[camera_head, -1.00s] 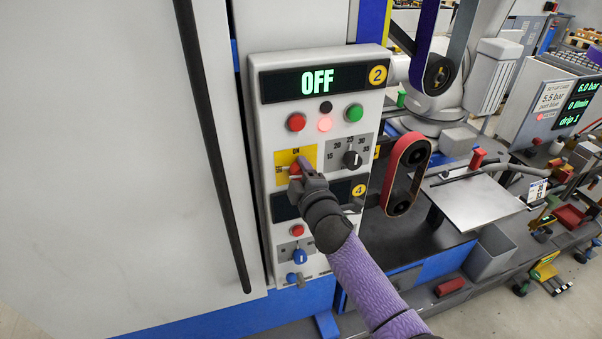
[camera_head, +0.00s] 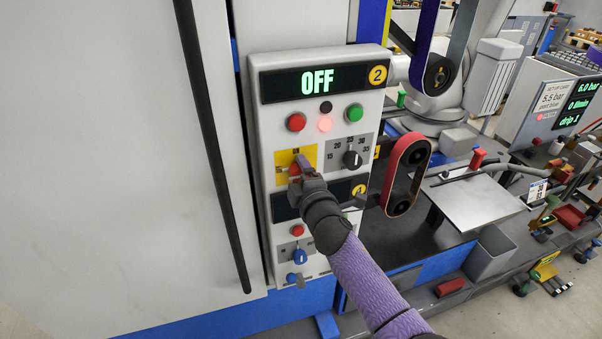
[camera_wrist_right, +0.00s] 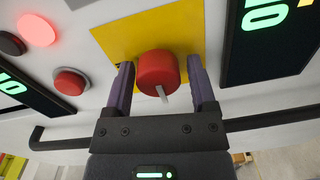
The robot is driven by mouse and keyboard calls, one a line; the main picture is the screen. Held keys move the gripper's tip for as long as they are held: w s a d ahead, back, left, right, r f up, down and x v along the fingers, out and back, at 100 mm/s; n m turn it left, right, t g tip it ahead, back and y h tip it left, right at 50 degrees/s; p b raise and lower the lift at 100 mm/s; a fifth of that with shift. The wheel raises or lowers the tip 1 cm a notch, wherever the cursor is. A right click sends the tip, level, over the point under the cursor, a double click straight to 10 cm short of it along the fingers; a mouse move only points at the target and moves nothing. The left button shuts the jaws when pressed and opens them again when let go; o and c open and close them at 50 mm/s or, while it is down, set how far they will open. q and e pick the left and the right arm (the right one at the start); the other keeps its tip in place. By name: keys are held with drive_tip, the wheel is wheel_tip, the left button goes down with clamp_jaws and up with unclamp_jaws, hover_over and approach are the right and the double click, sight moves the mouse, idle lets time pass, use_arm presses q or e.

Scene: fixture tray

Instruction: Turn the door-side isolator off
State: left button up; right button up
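The isolator is a red rotary knob on a yellow plate (camera_head: 283,160) at the left of the grey control panel. In the right wrist view the red knob (camera_wrist_right: 157,70) shows large, with a small pale pointer on its near edge, in front of the yellow plate (camera_wrist_right: 120,38). My right gripper (camera_head: 298,168) is at the knob and partly hides it in the head view. In the right wrist view its two purple fingers (camera_wrist_right: 160,80) stand on either side of the knob, with narrow gaps visible. My left gripper is not in view.
The panel display (camera_head: 317,83) above reads OFF, beside a yellow 2 label. Red (camera_head: 296,122) and green (camera_head: 354,113) buttons and a black dial (camera_head: 352,159) sit close by. A long black door handle (camera_head: 215,150) runs to the left. A red-edged belt loop (camera_head: 407,170) stands right.

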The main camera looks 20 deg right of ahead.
drive_tip(key=shift+o, duration=0.8)
drive_tip(key=shift+s, duration=0.1)
drive_tip(key=s+p, duration=0.1)
drive_tip(key=s, duration=0.8)
drive_tip(key=shift+s+d+r, duration=0.15)
drive_tip(key=shift+s, duration=0.25)
drive_tip(key=s+d+f+m+g+b, duration=0.1)
drive_tip(key=s+f+m+g+b, duration=0.2)
drive_tip(key=f, duration=0.9)
drive_tip(key=s+f+m+g+b, duration=0.25)
drive_tip(key=s+f, duration=0.25)
drive_tip(key=f, duration=0.7)
drive_tip(key=s+d+f+m+g+b, duration=0.1)
drive_tip(key=s+f+g+b, duration=0.3)
drive_tip(key=f, duration=0.8)
drive_tip(key=s+f+m+g+b, duration=0.3)
drive_tip(key=s+f, duration=0.7)
drive_tip(key=s, duration=0.4)
drive_tip(key=s+f+m+g+b, duration=0.3)
drive_tip(key=s+f, duration=0.6)
drive_tip(key=s, duration=0.6)
drive_tip(key=shift+d+f+m+g+h+b, duration=0.3)
drive_tip(key=shift+f+m+g+h+b, duration=0.1)
drive_tip(key=shift+m+g, duration=0.4)
